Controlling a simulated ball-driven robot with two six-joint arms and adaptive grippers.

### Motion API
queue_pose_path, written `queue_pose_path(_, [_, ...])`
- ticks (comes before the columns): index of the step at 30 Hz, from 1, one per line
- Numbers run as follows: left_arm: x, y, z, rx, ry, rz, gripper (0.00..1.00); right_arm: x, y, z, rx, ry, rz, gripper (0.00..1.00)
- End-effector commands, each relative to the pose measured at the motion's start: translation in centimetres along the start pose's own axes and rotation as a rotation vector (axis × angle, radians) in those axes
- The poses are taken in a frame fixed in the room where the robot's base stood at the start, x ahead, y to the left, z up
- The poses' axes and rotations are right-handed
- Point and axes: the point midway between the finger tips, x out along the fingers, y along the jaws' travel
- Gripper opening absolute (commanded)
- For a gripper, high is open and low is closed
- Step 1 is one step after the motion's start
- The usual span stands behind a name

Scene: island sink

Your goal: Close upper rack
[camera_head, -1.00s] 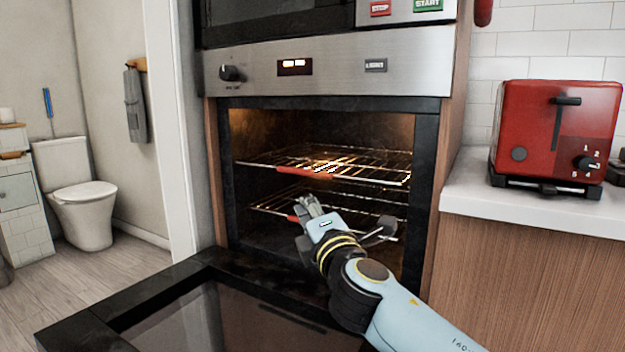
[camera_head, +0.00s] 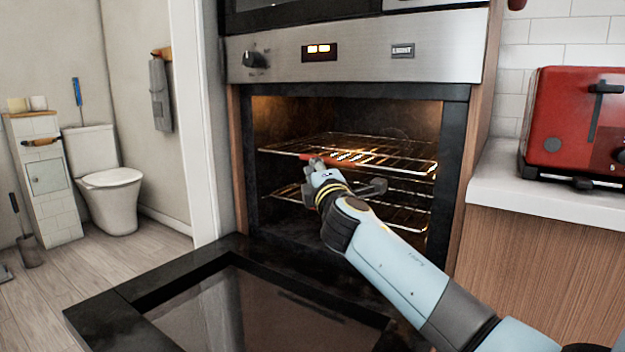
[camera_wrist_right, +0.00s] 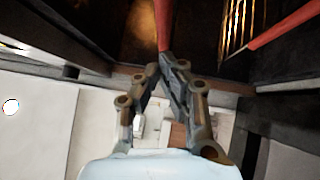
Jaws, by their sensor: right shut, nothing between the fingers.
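The upper rack (camera_head: 390,150) is a wire shelf with a red strip on its front edge, inside the lit oven in the head view. My right gripper (camera_head: 312,165) is shut and empty at the middle of that front edge, over part of the red strip. In the right wrist view, the shut fingertips (camera_wrist_right: 168,60) are at the end of a red strip (camera_wrist_right: 163,25); I cannot tell whether they touch. A second red strip (camera_wrist_right: 285,28) shows at the right there. My left gripper is not in view.
The lower rack (camera_head: 405,215) is below, partly hidden by my right arm. The oven door (camera_head: 130,310) is open, lying flat in front. A counter (camera_head: 505,190) with a red toaster (camera_head: 575,120) stands at the right.

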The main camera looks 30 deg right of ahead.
Motion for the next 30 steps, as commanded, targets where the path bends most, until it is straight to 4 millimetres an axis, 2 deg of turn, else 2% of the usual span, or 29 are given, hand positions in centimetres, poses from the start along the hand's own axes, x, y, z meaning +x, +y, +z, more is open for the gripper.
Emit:
queue_pose_path(6, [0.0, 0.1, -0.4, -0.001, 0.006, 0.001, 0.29, 0.9, 0.0, 0.9, 0.001, 0.0, 0.0, 0.0])
queue_pose_path(16, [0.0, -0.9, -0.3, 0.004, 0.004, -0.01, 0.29, 1.0, -0.1, 1.1, 0.001, 0.0, 0.0, 0.0])
queue_pose_path(24, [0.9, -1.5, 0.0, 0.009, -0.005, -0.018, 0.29, 3.8, -1.0, 3.8, -0.002, -0.001, 0.0, 0.0])
queue_pose_path(30, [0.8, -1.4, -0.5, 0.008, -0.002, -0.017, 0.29, 4.2, -0.8, 4.3, 0.001, -0.001, 0.001, 0.0])
